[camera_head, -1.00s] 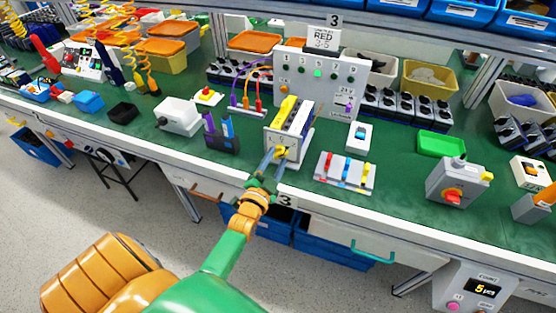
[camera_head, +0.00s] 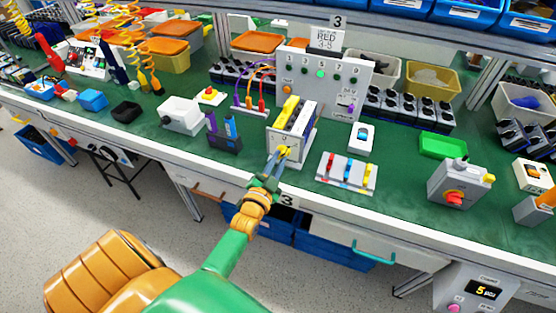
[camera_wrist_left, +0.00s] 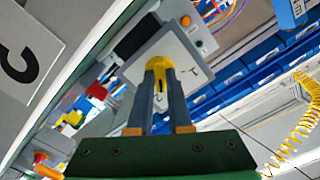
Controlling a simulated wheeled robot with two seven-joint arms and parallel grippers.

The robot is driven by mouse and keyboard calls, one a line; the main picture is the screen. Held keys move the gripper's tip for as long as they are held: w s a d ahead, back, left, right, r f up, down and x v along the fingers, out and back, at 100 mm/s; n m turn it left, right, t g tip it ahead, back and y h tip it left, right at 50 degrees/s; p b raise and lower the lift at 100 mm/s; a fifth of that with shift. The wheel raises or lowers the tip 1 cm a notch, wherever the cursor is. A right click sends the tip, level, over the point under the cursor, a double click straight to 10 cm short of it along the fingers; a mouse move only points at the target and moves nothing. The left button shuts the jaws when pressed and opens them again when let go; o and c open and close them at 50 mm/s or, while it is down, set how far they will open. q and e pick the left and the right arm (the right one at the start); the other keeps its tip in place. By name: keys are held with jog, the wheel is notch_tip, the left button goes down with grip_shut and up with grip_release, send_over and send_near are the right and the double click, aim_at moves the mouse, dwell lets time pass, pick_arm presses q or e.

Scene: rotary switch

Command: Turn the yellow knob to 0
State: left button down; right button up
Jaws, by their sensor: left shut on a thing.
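The yellow knob (camera_head: 285,152) is on the front face of a white switch box (camera_head: 283,140) with a yellow-topped block, at the bench's front edge. My left gripper (camera_head: 281,156) reaches it from the front, its fingers shut on the knob. In the left wrist view my left gripper (camera_wrist_left: 159,70) has one grey finger on each side of the yellow knob (camera_wrist_left: 150,75), in front of a white plate (camera_wrist_left: 186,62). The fingers cover part of the knob. A few marks show on the plate, but I cannot read the knob's setting. My right gripper is not in view.
A dark holder with blue and purple tools (camera_head: 224,136) stands left of the box. A rack of coloured levers (camera_head: 346,172) and a white box with a blue button (camera_head: 361,138) stand to its right. A panel with lamps (camera_head: 322,80) stands behind.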

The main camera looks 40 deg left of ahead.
pick_arm(q)
jog(key=n, duration=0.6)
jog(key=shift+r+n, duration=0.15)
jog(key=shift+n, duration=0.25)
jog(key=shift+w, duration=0.1)
dwell(0.3)
jog(key=c, duration=0.8)
grip_release()
jog(key=shift+c, duration=0.2)
jog(key=v, duration=0.7)
jog(key=shift+p, duration=0.4)
